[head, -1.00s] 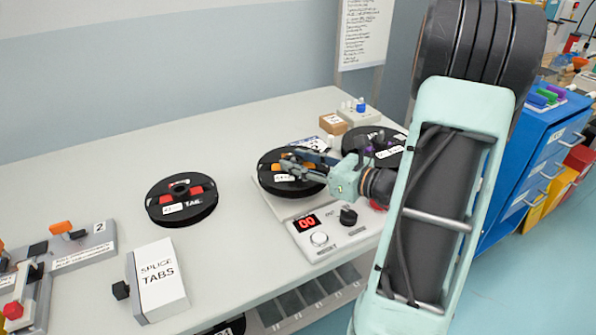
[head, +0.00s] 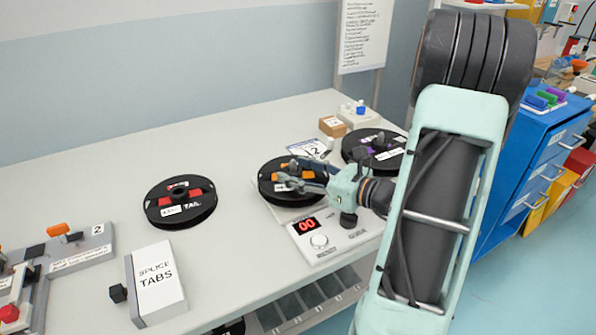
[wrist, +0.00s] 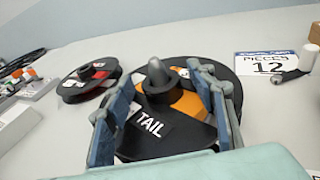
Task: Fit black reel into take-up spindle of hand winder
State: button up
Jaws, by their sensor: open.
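A black reel with orange inside (head: 272,192) lies flat on the hand winder (head: 337,245), whose red display reads 00. My gripper (head: 292,178) is open over the reel's near right side. Its two blue-grey fingers stand apart on either side of the hub in the wrist view and hide part of the reel.
A red-centred black reel (head: 181,202) lies on the table to the left, and a purple-marked one (head: 362,150) at the right. A SPLICE TABS box (head: 158,283) stands at the front. A card marked 12 (wrist: 268,63) lies behind the winder. The table between the left reel and the winder is clear.

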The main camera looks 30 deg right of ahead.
jog(key=p+v, duration=0.1)
jog(key=v, duration=1.1)
jog(key=shift+r, duration=0.1)
